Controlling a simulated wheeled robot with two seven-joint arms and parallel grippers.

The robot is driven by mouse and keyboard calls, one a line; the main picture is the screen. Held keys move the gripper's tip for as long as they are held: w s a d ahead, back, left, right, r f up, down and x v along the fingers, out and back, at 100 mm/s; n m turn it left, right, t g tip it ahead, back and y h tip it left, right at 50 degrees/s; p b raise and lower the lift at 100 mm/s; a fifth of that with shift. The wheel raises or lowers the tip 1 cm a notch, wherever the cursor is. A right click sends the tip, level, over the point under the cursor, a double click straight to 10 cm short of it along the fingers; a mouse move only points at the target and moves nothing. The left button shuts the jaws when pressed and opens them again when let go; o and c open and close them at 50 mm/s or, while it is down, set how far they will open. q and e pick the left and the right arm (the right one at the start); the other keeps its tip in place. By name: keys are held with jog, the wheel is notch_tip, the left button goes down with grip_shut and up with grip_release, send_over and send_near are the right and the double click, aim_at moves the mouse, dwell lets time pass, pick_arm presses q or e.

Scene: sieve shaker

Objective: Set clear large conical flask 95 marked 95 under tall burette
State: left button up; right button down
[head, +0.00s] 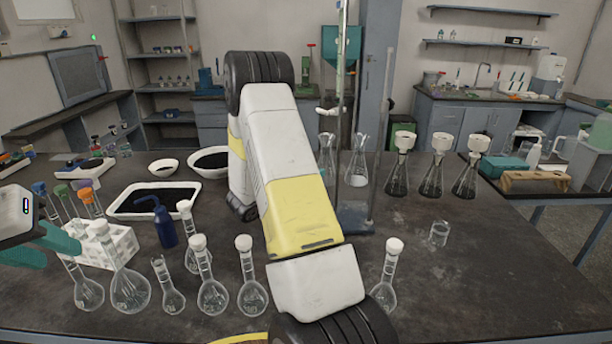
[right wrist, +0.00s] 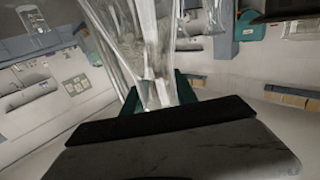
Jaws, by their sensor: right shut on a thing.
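Several stoppered volumetric flasks (head: 212,295) stand along the front, one (head: 388,275) right of my arm. Filter-topped flasks (head: 433,175) stand at the back right. A small beaker (head: 439,234) stands right of centre. A white test-tube rack (head: 110,245) is at left. The table's right front is clear.

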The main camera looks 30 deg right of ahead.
jog(key=w+d+f, duration=0.1)
jog(key=w+d, duration=0.1)
jog(key=d, duration=0.4)
jog(key=w+d+f, duration=0.1)
jog(key=d+f, duration=0.1)
jog(key=d, duration=0.5)
jog(key=shift+w+d+f, duration=0.15)
jog(key=shift+w+f, duration=0.05)
jog(key=shift+w, duration=0.2)
jog(key=shift+f, duration=0.2)
jog(key=c, duration=1)
grip_release()
jog(key=shift+o, duration=0.2)
